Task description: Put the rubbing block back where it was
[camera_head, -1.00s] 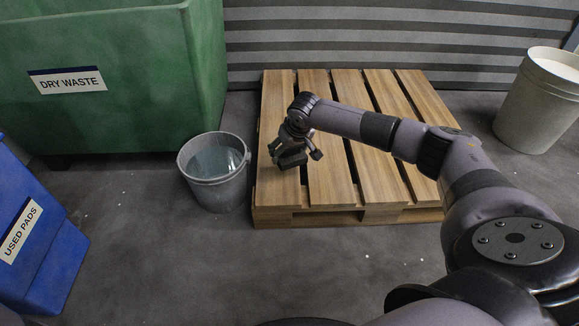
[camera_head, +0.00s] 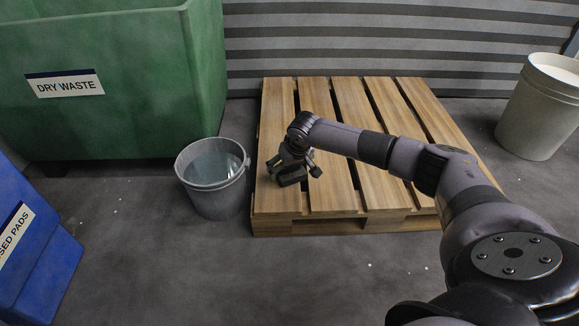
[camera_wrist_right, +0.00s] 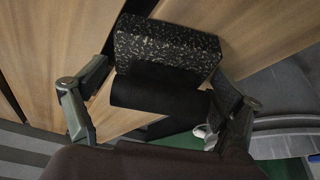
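The rubbing block (camera_wrist_right: 165,48) is a dark, speckled block with a black, rounded handle part (camera_wrist_right: 160,90), at the top middle of the right wrist view. In the head view it is a small dark shape (camera_head: 291,179) over the left boards of the wooden pallet (camera_head: 335,190). Whether the block touches the boards is unclear. My left gripper is not in view.
A grey pail (camera_head: 213,200) of water stands just left of the pallet. A green DRY WASTE bin (camera_head: 120,120) is behind left, a blue USED PADS bin (camera_head: 50,260) front left. A pale bucket (camera_head: 537,115) stands right. Most pallet boards are bare.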

